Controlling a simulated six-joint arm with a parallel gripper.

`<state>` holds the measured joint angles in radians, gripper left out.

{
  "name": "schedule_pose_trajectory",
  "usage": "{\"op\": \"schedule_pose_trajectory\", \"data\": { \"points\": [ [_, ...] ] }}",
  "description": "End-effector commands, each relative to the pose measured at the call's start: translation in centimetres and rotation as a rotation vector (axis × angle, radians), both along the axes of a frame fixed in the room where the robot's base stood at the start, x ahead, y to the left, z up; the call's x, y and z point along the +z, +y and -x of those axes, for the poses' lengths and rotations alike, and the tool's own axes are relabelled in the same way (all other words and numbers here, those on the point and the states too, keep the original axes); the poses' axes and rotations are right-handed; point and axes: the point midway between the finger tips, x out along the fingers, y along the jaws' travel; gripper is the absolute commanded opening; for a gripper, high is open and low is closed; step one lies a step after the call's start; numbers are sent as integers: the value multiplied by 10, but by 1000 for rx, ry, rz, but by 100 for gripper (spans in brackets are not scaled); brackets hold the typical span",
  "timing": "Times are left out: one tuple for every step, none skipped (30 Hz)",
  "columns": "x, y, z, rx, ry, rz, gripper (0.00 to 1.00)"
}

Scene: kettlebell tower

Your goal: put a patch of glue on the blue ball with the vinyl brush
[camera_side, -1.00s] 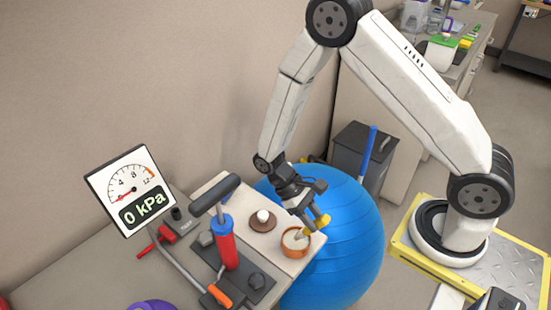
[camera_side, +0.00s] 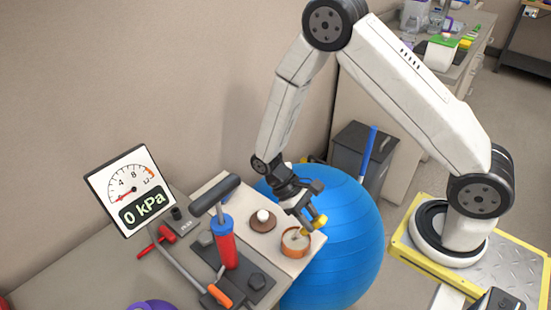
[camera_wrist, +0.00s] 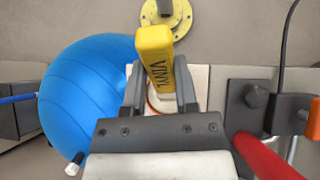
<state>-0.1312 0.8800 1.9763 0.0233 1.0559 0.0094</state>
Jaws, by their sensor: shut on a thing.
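My gripper (camera_side: 306,214) is shut on the vinyl brush, whose yellow handle marked VINYL (camera_wrist: 155,50) shows in the wrist view. In the side view the yellow brush (camera_side: 319,222) points toward the orange-brown glue pot (camera_side: 295,250) on the pale table. The pot is mostly hidden behind the brush in the wrist view (camera_wrist: 152,105). Whether the bristles touch the glue cannot be told. The large blue ball (camera_side: 350,250) stands beside the table, right of and behind the pot. It also shows at the left of the wrist view (camera_wrist: 85,95). No glue patch is visible on it.
A pressure gauge reading 0 kPa (camera_side: 132,190) and a red pump (camera_side: 226,248) stand left of the pot. A brown dish with a white knob (camera_side: 263,219) sits near the pot. A dark bin with a blue stick (camera_side: 365,150) stands behind the ball.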

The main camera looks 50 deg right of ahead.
Motion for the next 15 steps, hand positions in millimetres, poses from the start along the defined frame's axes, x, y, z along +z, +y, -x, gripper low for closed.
{"op": "schedule_pose_trajectory", "data": {
  "points": [
    [-1, 0, 0, 0, 0, 0, 0],
    [-1, 0, 0, 0, 0, 0, 0],
    [-2, 0, 0, 0, 0, 0, 0],
    [-2, 0, 0, 0, 0, 0, 0],
    [-3, 0, 0, 0, 0, 0, 0],
    [-3, 0, 0, 0, 0, 0, 0],
    [-4, 0, 0, 0, 0, 0, 0],
    [-4, 0, 0, 0, 0, 0, 0],
    [-5, 0, 0, 0, 0, 0, 0],
    [-6, 0, 0, 0, 0, 0, 0],
    [-6, 0, 0, 0, 0, 0, 0],
    [-7, 0, 0, 0, 0, 0, 0],
    [-7, 0, 0, 0, 0, 0, 0],
    [-8, 0, 0, 0, 0, 0, 0],
    [-9, 0, 0, 0, 0, 0, 0]
  ]
}}
